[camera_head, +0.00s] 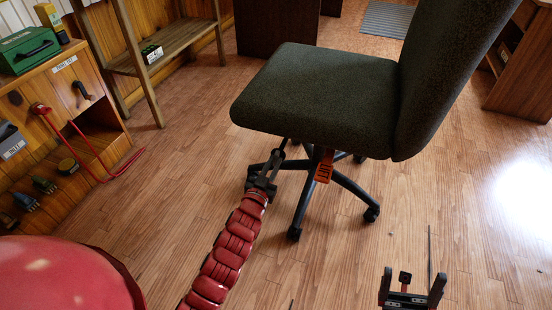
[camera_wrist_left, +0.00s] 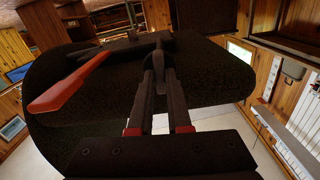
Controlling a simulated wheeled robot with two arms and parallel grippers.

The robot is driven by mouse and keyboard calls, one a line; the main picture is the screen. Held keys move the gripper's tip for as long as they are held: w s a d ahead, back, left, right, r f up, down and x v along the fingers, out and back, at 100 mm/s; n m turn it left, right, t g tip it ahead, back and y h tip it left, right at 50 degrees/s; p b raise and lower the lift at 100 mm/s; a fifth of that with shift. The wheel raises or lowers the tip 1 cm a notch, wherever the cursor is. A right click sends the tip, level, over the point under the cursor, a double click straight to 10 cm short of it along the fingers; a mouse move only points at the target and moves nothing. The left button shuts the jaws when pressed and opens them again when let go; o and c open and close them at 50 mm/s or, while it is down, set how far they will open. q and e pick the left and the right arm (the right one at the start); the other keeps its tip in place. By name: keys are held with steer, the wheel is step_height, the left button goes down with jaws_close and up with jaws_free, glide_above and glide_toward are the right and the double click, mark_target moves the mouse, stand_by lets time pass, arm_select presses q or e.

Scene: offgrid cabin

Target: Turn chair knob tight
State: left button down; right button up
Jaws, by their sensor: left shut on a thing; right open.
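The dark office chair (camera_head: 320,92) stands upright on a wheeled star base. It also shows from below in the left wrist view, with its seat underside (camera_wrist_left: 205,75) spread across the picture. My left gripper (camera_head: 273,162) reaches under the left part of the seat. In the left wrist view its fingers (camera_wrist_left: 158,85) are shut on a small dark knob (camera_wrist_left: 158,60) under the seat; the fingers hide much of it. An orange lever (camera_wrist_left: 70,84) juts out beside the knob; in the head view it carries lettering (camera_head: 324,167). My right gripper (camera_head: 411,288) is open and empty above the floor, right of the chair.
A wooden cabinet (camera_head: 62,85) with a green box (camera_head: 28,50) and a red cord (camera_head: 90,150) stands at the left. A wooden shelf (camera_head: 165,50) is behind it. The wooden floor (camera_head: 450,200) right of the chair is mostly clear.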

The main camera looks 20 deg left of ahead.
arm_select(q)
steer(key=m, duration=0.2)
steer(key=shift+m, duration=0.3)
steer(key=m+b, duration=0.1)
steer(key=m, duration=0.2)
steer(key=shift+d, duration=0.1)
steer(key=shift+m, duration=0.3)
